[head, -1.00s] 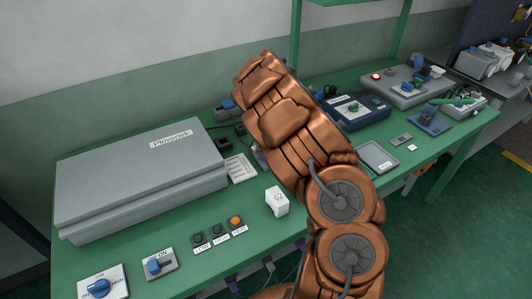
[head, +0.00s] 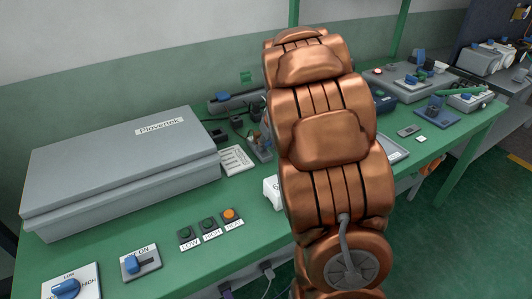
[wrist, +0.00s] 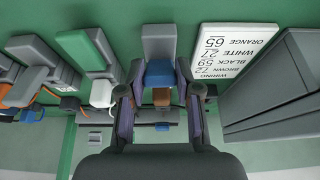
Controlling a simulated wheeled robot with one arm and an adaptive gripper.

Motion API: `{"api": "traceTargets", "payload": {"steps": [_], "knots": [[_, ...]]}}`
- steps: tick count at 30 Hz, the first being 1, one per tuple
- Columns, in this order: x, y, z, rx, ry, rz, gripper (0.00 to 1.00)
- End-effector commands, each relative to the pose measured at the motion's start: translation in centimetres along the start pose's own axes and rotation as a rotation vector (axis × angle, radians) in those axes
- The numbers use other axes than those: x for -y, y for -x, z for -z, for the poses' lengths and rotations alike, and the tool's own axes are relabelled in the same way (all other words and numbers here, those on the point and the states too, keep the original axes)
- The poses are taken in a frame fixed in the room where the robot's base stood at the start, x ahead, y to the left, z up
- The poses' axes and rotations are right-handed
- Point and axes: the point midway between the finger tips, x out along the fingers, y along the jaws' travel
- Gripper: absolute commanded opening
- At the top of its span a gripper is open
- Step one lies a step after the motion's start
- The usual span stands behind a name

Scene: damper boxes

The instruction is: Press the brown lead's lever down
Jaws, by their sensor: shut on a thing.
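In the wrist view my gripper (wrist: 160,75) has its two dark fingers on either side of a grey block (wrist: 160,47) with a blue lever (wrist: 160,72). The fingertips lean in and close on the blue lever's sides. A brown piece (wrist: 161,97), perhaps the brown lead, shows just below the lever between the fingers. A white wiring card (wrist: 232,50) beside it lists brown, black, white and orange with numbers. In the head view the card (head: 236,160) lies left of my copper arm, and the gripper is hidden behind the arm.
More grey and green blocks (wrist: 88,50) stand left of the gripper in the wrist view. A large grey case (head: 110,170) is on the green table, with push buttons (head: 209,226) and blue switches (head: 132,265) in front. Other devices (head: 415,78) stand at right.

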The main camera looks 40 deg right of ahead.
Motion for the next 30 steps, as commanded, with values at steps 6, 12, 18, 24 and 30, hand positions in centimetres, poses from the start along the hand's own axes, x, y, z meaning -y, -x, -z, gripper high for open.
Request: {"api": "traceTargets", "payload": {"steps": [6,12,18,24,30], "knots": [[0.1,-0.8,-0.8,-0.104,0.000,0.002,0.00],[0.1,-1.1,-1.4,-0.195,-0.001,0.003,0.00],[0.1,-1.1,-1.7,-0.275,-0.001,0.001,0.00],[0.0,-1.1,-1.9,-0.331,0.000,0.001,0.00],[0.0,-0.9,-1.9,-0.364,0.000,0.000,0.00]]}}
